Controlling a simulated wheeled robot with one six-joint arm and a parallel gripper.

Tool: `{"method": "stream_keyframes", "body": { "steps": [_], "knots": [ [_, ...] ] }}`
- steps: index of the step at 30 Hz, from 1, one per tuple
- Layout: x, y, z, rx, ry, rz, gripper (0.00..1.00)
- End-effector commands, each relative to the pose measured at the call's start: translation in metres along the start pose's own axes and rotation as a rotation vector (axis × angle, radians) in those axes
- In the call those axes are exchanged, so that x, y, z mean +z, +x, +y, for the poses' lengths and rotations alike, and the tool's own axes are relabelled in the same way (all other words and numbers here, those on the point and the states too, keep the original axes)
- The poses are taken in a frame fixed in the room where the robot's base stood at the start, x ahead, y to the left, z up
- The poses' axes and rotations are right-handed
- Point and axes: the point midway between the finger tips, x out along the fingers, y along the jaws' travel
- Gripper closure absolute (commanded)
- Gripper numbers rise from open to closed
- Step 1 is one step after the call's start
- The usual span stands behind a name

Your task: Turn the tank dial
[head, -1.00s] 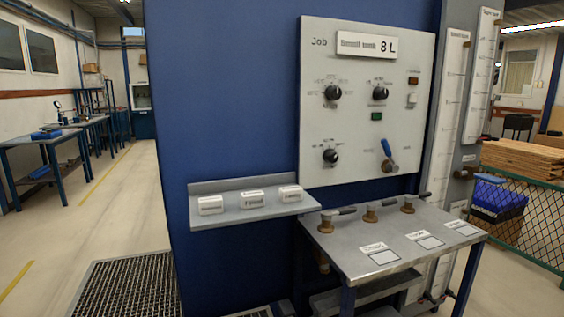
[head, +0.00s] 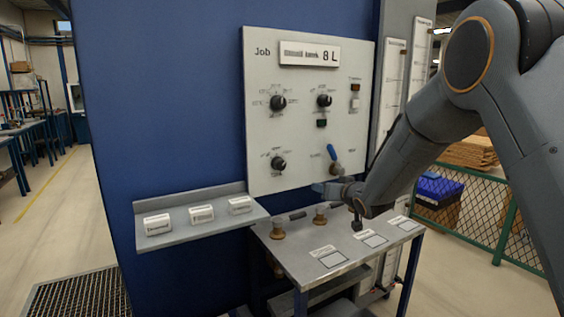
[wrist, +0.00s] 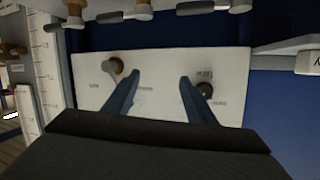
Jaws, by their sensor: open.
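The pale test panel (head: 305,165) carries three black dials: upper left (head: 278,103), upper right (head: 324,100) and lower left (head: 278,163). Their labels are too small to read, so I cannot tell which is the tank dial. The job sign (head: 309,54) seems to read "Small tank 8 L". My gripper (head: 328,188) is in front of the panel's lower right, below the blue lever (head: 334,157). In the upside-down wrist view its blue fingers (wrist: 160,92) are spread and empty. A dark dial (wrist: 205,90) shows beside the right finger, partly hidden by it.
A shelf (head: 205,226) with several white blocks juts out at lower left. Below the gripper is a metal table (head: 300,262) with brass valves (head: 320,214), partly hidden by my arm. A green mesh fence (head: 480,215) stands at right.

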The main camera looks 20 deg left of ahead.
Motion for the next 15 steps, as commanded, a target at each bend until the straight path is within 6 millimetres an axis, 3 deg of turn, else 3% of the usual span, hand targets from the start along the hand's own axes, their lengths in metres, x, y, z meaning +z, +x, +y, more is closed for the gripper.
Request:
{"method": "stream_keyframes", "body": {
  "steps": [1, 3, 6, 9, 15],
  "knots": [
    [-0.011, 0.018, -0.027, -0.069, -0.003, 0.056, 0.49],
    [-0.024, 0.033, -0.057, -0.151, -0.002, 0.124, 0.49],
    [-0.035, 0.044, -0.086, -0.233, 0.003, 0.186, 0.49],
    [-0.041, 0.049, -0.101, -0.276, 0.006, 0.217, 0.49],
    [-0.047, 0.067, -0.109, -0.286, 0.006, 0.226, 0.49]
  ]
}}
